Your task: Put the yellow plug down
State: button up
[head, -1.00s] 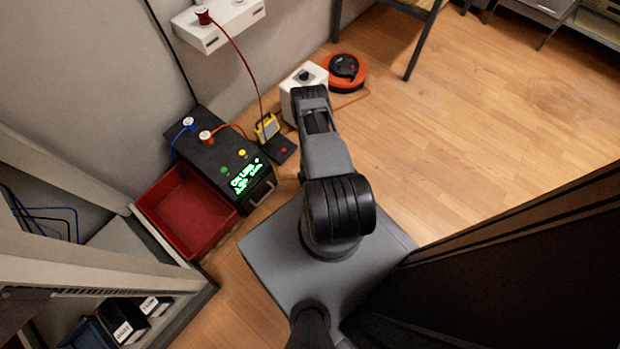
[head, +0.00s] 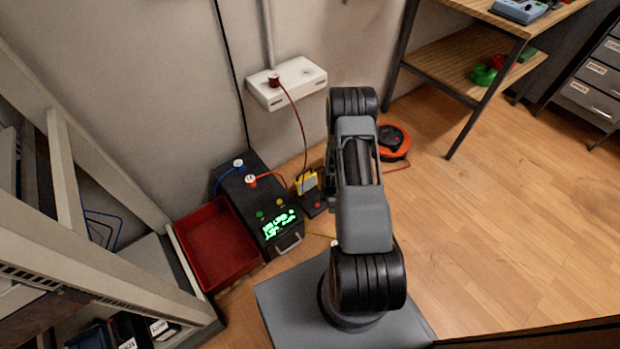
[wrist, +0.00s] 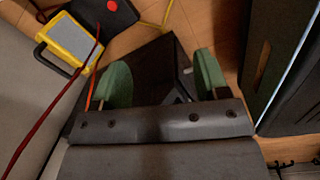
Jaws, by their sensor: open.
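My gripper (wrist: 150,82) shows in the wrist view with its two green fingers apart and nothing clearly held between them. It is above a dark box, the black power unit (wrist: 146,68). In the head view my arm hides the gripper. I cannot make out the yellow plug in either view. A thin yellow cable (wrist: 167,14) shows at the top of the wrist view. A short yellow line also lies on the floor beside my arm in the head view (head: 321,235).
The black power unit (head: 262,192) carries a blue plug (head: 239,164), an orange-red plug (head: 250,181) and a lit green display. A red tray (head: 212,248) is left of it. A yellow device (head: 306,182) and an orange reel (head: 393,141) are behind. Floor on the right is clear.

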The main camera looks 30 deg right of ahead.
jog(key=w+a+r+m+t, duration=0.1)
jog(key=a+r+m, duration=0.3)
jog(key=r, duration=1)
jog(key=w+a+r+m, duration=0.1)
jog(key=a+r+m, duration=0.3)
jog(key=r, duration=0.9)
jog(key=s+a+r+m, duration=0.3)
jog(key=s+r+m, duration=0.1)
jog(key=s+r, duration=0.2)
jog(key=s+a+r+m+t, duration=0.1)
jog(key=s+a+r+m, duration=0.2)
jog(key=s+r, duration=0.3)
jog(key=shift+a+r+m, duration=0.4)
jog(key=shift+a+r, duration=0.4)
jog(key=shift+r, duration=0.05)
